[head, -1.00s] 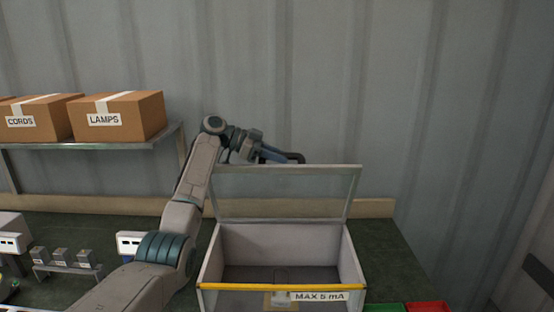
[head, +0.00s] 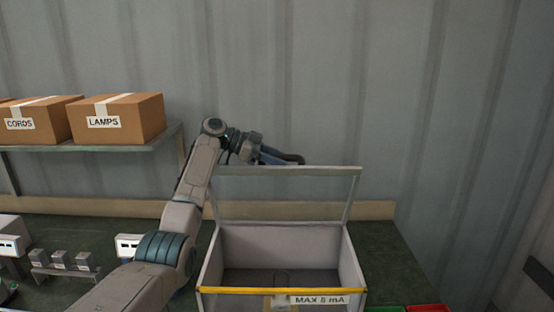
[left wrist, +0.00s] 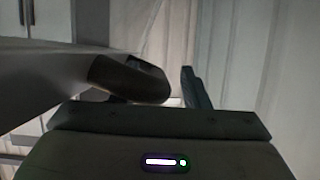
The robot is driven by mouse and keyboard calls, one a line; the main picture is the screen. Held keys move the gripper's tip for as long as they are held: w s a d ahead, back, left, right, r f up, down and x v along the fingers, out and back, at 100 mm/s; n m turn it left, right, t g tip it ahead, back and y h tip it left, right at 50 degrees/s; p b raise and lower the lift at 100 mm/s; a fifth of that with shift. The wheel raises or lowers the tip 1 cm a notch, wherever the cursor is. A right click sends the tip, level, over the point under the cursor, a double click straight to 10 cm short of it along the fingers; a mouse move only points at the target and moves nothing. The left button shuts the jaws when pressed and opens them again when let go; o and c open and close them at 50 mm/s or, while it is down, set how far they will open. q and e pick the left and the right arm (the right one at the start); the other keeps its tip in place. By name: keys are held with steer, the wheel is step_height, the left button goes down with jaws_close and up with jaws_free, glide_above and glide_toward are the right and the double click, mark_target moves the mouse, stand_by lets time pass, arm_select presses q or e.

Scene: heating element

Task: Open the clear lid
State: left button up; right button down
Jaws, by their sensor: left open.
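The clear lid (head: 285,196) stands raised, about upright, at the back of an open box (head: 206,262). The box has pale walls, a yellow front edge (head: 240,290) and a label reading MAX and mA. My left gripper (head: 285,158) is at the top left of the lid's upper edge, just behind or against it; I cannot tell whether it touches. In the left wrist view its two fingers (left wrist: 178,88) are apart, with nothing clearly between them. My right gripper is not in view.
Boxes labelled CORDS (head: 35,122) and LAMPS (head: 118,118) sit on a shelf at left. Small devices (head: 62,262) stand on the dark green bench below. A red bin (head: 428,308) and a green bin (head: 384,309) are at lower right.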

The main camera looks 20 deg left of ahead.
arm_select(q)
steer(key=shift+s+a+r, duration=0.1)
steer(key=shift+s+a, duration=0.05)
steer(key=shift+a, duration=0.3)
steer(key=b+v, duration=0.4)
steer(key=v, duration=0.5)
steer(key=shift+a, duration=0.35)
